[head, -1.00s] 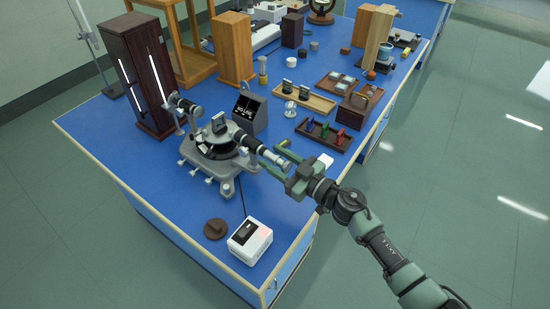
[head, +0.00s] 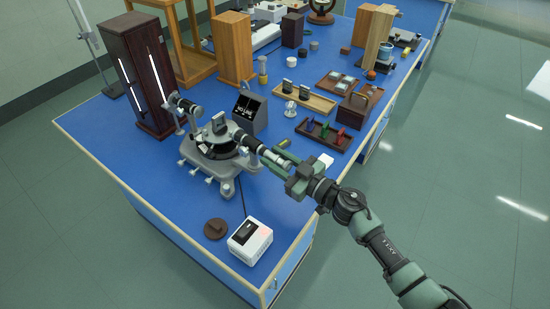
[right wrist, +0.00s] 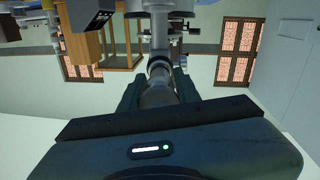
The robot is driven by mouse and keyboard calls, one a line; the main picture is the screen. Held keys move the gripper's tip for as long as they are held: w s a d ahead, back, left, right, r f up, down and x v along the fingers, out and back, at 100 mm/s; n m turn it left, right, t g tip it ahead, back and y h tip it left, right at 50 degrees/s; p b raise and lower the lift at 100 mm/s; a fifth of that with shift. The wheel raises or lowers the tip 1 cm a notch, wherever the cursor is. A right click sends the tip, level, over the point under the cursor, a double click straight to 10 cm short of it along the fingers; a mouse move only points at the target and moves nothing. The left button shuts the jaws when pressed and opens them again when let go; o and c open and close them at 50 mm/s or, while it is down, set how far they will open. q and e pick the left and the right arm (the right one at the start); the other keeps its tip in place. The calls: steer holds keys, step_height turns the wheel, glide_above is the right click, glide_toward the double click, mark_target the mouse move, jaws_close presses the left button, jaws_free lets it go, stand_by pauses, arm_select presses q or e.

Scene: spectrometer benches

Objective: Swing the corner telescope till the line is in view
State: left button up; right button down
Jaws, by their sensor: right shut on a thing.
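The spectrometer (head: 219,152) stands at the near corner of the blue bench, with a round table and a small upright piece in its middle. Its telescope (head: 267,154) points out to the lower right. My right gripper (head: 282,160) is shut on the telescope's outer end; the tube also shows between the fingers in the right wrist view (right wrist: 158,90). The collimator (head: 182,104) points toward a dark wooden cabinet (head: 136,70) with bright slits. A small dark display (head: 246,110) behind the spectrometer seems to read "NO LINE". My left gripper is not in view.
A white box (head: 250,241) and a brown disc (head: 215,229) lie near the bench's front corner. Open floor lies right of the bench.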

stand_by(0.7)
steer(key=shift+s+a+r, duration=0.1)
steer(key=shift+s+a, duration=0.05)
steer(key=s+a+m+t+h+p, duration=0.2)
steer(key=s+a+h+p, duration=0.1)
steer(key=shift+a+m+t, duration=0.25)
steer(key=shift+m+t, duration=0.05)
steer(key=shift+t, duration=0.1)
steer(key=c, duration=1.2)
jaws_free()
steer(key=shift+c, duration=0.2)
